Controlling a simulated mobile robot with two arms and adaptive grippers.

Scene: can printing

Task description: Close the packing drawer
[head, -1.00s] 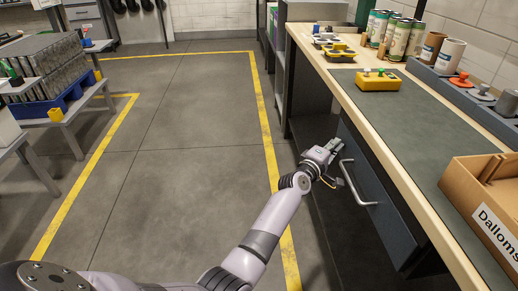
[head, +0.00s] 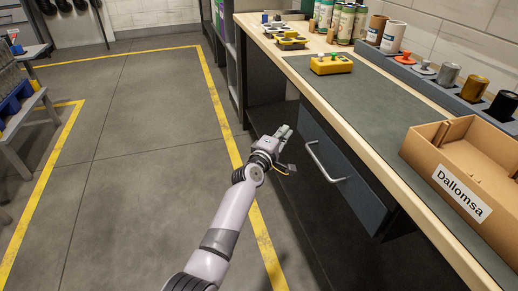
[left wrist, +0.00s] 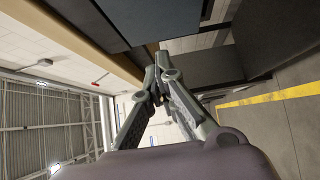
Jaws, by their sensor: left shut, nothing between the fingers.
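The packing drawer (head: 343,186) is a dark blue-grey front with a silver bar handle (head: 322,162), under the wooden workbench on the right in the head view. Whether it stands a little out from the bench is hard to tell. My left gripper (head: 285,132) is shut and empty, at the far end of the drawer and beyond its handle, apart from the handle. In the left wrist view the closed fingertips (left wrist: 156,62) show below a dark panel under the bench. My right gripper is not in view.
The workbench top (head: 375,115) carries a yellow box with buttons (head: 331,64), several cans, and an open cardboard box (head: 470,165) near the front right. A yellow floor line (head: 222,105) runs beside the bench.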

